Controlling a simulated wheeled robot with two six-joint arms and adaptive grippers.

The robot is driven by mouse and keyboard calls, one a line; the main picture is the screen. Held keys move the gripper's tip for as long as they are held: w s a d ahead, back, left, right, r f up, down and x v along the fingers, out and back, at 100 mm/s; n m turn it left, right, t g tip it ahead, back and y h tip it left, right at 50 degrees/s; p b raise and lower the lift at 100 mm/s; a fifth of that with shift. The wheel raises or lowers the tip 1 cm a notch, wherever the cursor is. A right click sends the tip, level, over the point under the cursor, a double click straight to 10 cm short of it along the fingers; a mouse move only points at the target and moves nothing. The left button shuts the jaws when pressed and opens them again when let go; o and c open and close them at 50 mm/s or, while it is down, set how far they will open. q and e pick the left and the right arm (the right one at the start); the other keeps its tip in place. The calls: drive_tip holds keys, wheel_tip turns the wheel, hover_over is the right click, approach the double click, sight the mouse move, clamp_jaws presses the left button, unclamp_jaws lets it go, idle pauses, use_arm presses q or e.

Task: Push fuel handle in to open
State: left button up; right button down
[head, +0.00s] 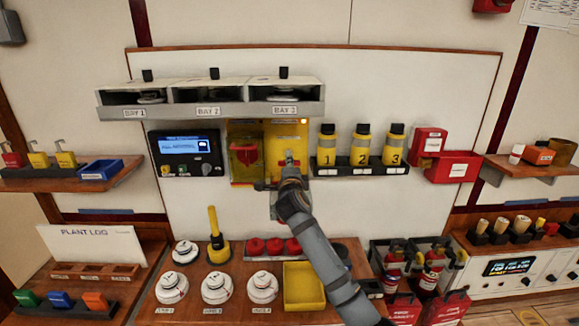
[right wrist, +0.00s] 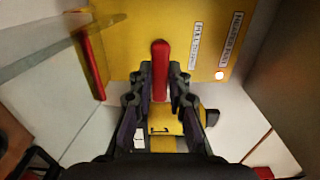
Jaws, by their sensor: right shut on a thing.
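The fuel handle is a red bar (right wrist: 160,62) in front of a yellow panel (head: 296,133) on the wall. My right gripper (head: 289,166) is at the lower part of this panel and hides most of the handle in the head view. In the right wrist view, the two dark fingers (right wrist: 161,82) stand on both sides of the red bar and are shut on it. The bar's far end shows past the fingertips. I cannot tell how far in the handle sits. My left gripper is not in view.
A red handle (head: 246,152) under a clear cover is just left of my gripper. Yellow bottles (head: 361,145) stand on a rack to the right. Labelled bays (head: 209,110) are above, a blue-screen unit (head: 185,150) is left, and a yellow tray (head: 304,287) is on the bench below.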

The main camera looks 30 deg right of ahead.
idle(0.3)
drive_tip(key=b+x, duration=0.3)
drive_tip(key=x, duration=0.1)
drive_tip(key=shift+f+b, duration=0.15)
drive_tip(key=shift+b, duration=0.15)
drive_tip(key=shift+w+d, duration=0.1)
drive_tip(key=shift+r, duration=0.3)
drive_tip(key=c, duration=1.5)
unclamp_jaws()
drive_tip(key=shift+o, duration=1.1)
drive_tip(key=shift+w+f, duration=0.15)
drive_tip(key=shift+f, duration=0.05)
